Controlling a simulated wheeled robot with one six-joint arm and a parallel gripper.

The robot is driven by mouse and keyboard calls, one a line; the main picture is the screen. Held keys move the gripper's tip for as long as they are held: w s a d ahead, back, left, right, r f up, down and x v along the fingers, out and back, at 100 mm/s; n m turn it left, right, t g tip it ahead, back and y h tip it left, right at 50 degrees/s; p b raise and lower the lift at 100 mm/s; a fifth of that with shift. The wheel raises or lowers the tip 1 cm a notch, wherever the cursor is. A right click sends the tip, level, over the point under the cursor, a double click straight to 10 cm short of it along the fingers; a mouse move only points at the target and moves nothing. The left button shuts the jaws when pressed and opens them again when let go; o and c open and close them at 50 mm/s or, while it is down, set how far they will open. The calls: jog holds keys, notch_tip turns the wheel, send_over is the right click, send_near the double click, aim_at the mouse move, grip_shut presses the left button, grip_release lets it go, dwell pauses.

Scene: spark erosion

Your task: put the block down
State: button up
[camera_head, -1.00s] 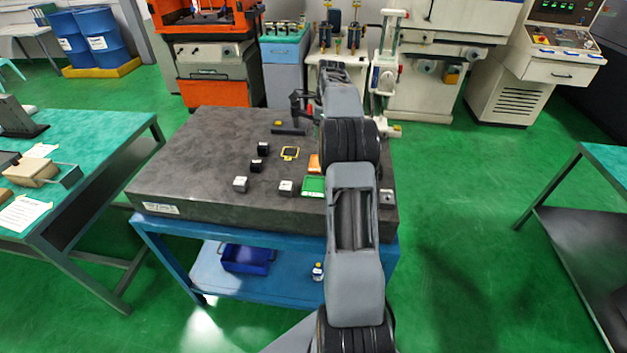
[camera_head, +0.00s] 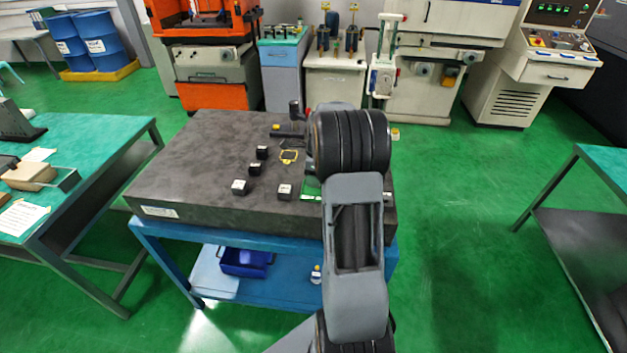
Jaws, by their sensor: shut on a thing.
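My gripper is hidden behind my own arm, which rises across the right part of the dark granite table (camera_head: 190,150). No block can be seen in it. On the table stand two small black blocks, one farther back (camera_head: 262,152) and one nearer (camera_head: 255,169). Two dark blocks with pale faces stand closer to the front edge, a left one (camera_head: 240,187) and a right one (camera_head: 285,192). A yellow-outlined square (camera_head: 289,156) lies right of the black blocks. I cannot tell which block the task means.
A dark stand (camera_head: 294,110) is at the table's back. A green item (camera_head: 310,188) is partly covered by my arm. A blue bin (camera_head: 246,262) and small bottle (camera_head: 316,274) are on the shelf below. The table's left part is clear.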

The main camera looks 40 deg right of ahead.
jog(key=shift+f, duration=1.1)
jog(key=shift+w+f, duration=0.1)
jog(key=shift+f, duration=0.05)
jog(key=shift+f, duration=0.1)
jog(key=o, duration=1.3)
jog(key=shift+c, duration=0.2)
